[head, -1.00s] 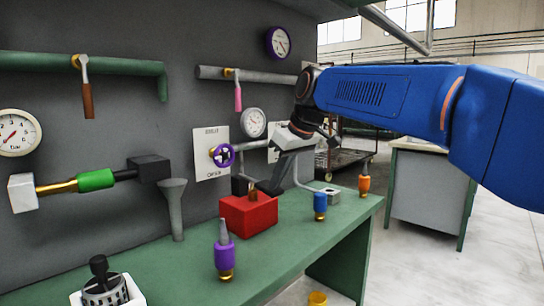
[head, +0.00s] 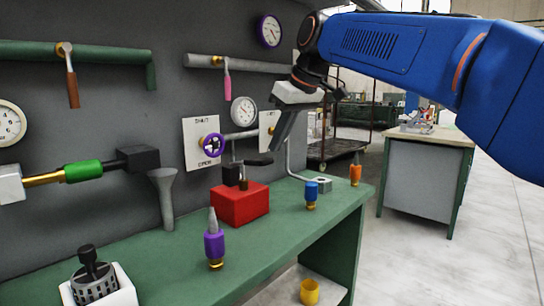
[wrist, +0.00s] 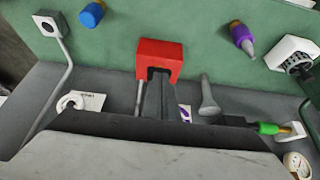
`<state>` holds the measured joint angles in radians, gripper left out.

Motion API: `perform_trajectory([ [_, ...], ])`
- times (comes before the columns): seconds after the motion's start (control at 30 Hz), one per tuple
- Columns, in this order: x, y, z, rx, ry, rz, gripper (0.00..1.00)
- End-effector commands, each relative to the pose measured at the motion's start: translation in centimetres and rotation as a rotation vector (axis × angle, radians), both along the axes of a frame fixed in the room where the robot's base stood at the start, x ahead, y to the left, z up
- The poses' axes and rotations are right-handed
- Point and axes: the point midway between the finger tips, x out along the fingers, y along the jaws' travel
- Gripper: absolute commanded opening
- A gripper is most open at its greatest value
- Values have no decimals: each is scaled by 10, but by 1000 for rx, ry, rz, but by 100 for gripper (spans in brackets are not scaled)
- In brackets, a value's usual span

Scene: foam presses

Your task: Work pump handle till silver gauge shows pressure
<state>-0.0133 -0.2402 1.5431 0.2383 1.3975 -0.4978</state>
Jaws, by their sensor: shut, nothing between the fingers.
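The pump is a red block (head: 239,205) on the green bench, with a dark pump handle (head: 257,162) above it. The handle reaches right, about level. The silver-rimmed gauge (head: 244,111) hangs on the wall behind; its needle is too small to read. My gripper (head: 275,148) is shut and empty, pointing down just above the handle's right end. I cannot tell whether it touches. In the wrist view, my gripper's fingers (wrist: 158,95) lie across the near side of the red block (wrist: 160,58) and hide most of the handle.
A purple valve wheel (head: 212,144) and a purple-rimmed gauge (head: 269,31) are on the wall. A cream gauge (head: 10,124) is at far left. Purple (head: 214,245), blue (head: 311,193) and orange (head: 355,171) fittings stand on the bench around the pump. A grey funnel (head: 166,200) stands left.

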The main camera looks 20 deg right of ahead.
Motion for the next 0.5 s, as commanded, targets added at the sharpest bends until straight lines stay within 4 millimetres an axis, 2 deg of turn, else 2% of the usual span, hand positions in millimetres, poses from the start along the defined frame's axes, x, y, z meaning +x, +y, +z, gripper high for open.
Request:
perform_trajectory([
  [0.1,-9,-7,19,0,-3,-2,0],
  [0.23,-18,-11,33,-1,-3,-1,0],
  [0.5,-25,-15,44,0,-2,0,0],
])
